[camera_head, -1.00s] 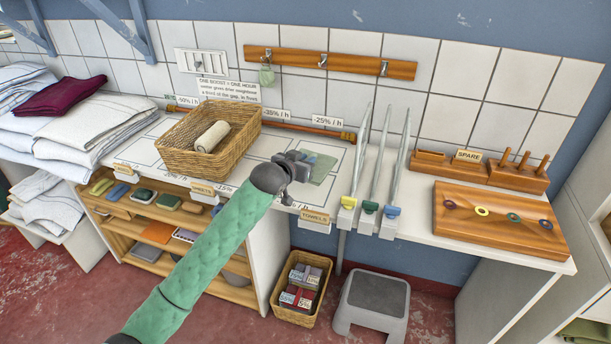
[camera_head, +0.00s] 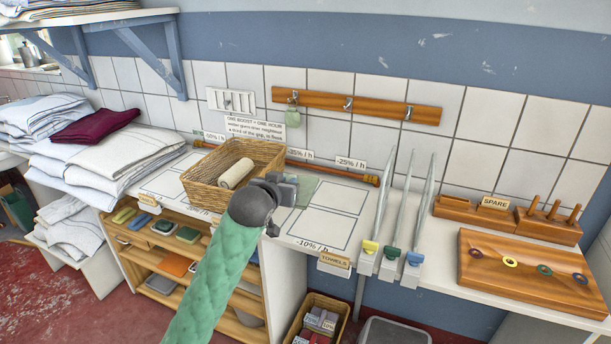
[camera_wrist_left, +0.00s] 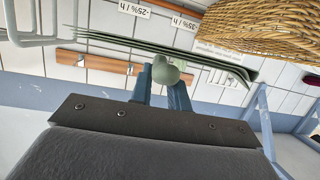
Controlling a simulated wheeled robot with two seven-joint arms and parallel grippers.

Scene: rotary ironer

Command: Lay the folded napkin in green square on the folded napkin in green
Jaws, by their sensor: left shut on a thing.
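My left gripper (camera_head: 280,188) is in front of the wicker basket's right side, over the white counter. It is shut on a thin, flat green folded napkin (camera_head: 307,190), which sticks out to the right of the jaws. In the left wrist view the napkin (camera_wrist_left: 215,62) appears nearly edge-on as thin layers beyond the gripper's blue-grey fingers (camera_wrist_left: 162,92). I cannot pick out a second green napkin on the counter; the arm and basket hide part of it. My right gripper is not in view.
The wicker basket (camera_head: 235,172) holds a beige roll (camera_head: 236,173). Outlined rectangles (camera_head: 337,197) lie bare to the right. Upright bladed stands (camera_head: 390,255) and a wooden board (camera_head: 530,270) stand further right. Folded linen (camera_head: 95,160) is stacked at left. Shelves (camera_head: 165,255) are below.

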